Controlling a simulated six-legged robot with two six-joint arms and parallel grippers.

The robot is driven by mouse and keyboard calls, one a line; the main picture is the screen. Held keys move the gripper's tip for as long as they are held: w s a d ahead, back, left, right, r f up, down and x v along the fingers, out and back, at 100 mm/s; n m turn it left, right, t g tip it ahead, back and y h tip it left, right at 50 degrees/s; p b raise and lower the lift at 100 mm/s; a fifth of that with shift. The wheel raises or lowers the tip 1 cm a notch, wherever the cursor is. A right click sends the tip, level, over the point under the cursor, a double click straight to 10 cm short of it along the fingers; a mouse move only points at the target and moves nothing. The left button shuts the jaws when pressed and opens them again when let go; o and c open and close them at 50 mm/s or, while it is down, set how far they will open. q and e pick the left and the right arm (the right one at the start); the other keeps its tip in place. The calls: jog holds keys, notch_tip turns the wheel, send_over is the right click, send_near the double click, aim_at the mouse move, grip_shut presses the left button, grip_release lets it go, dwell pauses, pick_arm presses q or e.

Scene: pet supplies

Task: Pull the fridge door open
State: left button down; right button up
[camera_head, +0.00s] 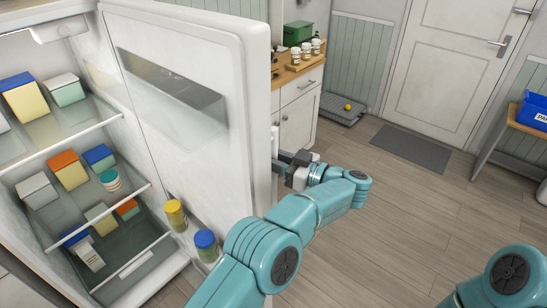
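The white fridge door (205,125) stands wide open, its inner side facing me. The fridge interior (120,255) is exposed on the left, with glass shelves holding boxes and jars. My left gripper (284,164) is at the door's free edge, beside a pale part there that may be the handle (275,140). Its dark fingers are partly hidden by the door edge, so I cannot tell whether they are closed on the handle. My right arm shows at the lower right; its gripper is out of view.
A yellow-lidded jar (175,216) and a blue-lidded jar (206,246) stand low by the door. A cabinet (298,115) with a green box (298,33) is behind the door. A grey mat (411,149) lies before a white room door (440,70). The wooden floor (430,215) is clear.

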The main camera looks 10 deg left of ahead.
pick_arm(q)
jog(key=shift+f, duration=0.15)
jog(key=c, duration=1)
grip_release()
